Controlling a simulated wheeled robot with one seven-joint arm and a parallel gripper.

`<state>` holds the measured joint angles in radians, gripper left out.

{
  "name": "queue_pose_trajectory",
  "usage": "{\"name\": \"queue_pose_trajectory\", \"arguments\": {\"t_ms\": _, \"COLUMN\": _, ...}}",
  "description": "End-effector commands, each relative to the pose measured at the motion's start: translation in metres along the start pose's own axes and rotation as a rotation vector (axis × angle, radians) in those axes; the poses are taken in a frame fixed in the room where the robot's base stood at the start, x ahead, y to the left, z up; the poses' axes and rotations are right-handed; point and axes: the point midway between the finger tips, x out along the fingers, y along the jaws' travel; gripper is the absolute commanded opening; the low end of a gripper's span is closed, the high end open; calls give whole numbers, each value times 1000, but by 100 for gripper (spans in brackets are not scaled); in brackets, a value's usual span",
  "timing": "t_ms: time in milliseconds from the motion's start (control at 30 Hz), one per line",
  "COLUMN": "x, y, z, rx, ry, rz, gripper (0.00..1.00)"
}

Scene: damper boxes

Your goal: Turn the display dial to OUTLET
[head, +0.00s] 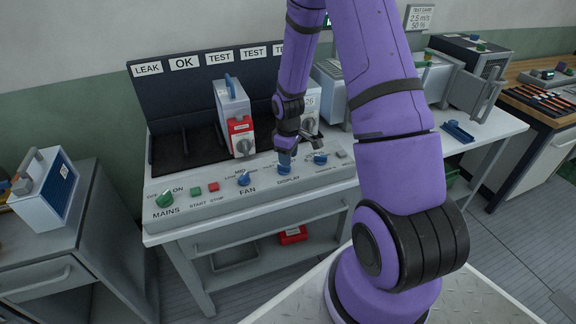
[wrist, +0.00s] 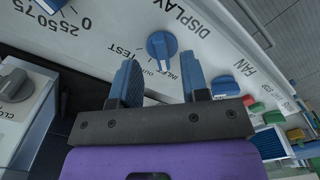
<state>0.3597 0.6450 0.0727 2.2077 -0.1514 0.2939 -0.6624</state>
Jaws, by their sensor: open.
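The blue display dial (wrist: 162,48) sits on the pale panel beside the word DISPLAY, with INLET, OUTLET and TEST lettering around its lower side in the wrist view. The dial's handle runs roughly up and down there; I cannot tell exactly which word it points at. My gripper (wrist: 160,82) is open, its two blue fingers apart, with the dial just beyond the fingertips and roughly centred between them. Nothing is held. In the head view my gripper (head: 285,154) hangs over the DISPLAY spot of the panel, and the dial is hard to separate from the fingers.
The blue FAN dial (head: 244,180) is left of the display dial, another blue dial (head: 320,158) right. The green MAINS dial (head: 165,199) and start and stop buttons are farther left. A damper box with a red plate (head: 241,127) stands behind the panel, close to my gripper.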

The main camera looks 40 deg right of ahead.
Motion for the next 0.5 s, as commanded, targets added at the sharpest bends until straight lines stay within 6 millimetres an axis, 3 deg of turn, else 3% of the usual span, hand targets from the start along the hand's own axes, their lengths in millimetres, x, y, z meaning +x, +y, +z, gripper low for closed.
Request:
{"name": "queue_pose_trajectory", "arguments": {"t_ms": 200, "x": 29, "y": 0, "z": 0, "rx": 0, "ry": 0, "rz": -1, "gripper": 42}}
{"name": "queue_pose_trajectory", "arguments": {"t_ms": 500, "x": 42, "y": 0, "z": 0, "rx": 0, "ry": 1, "rz": 1, "gripper": 42}}
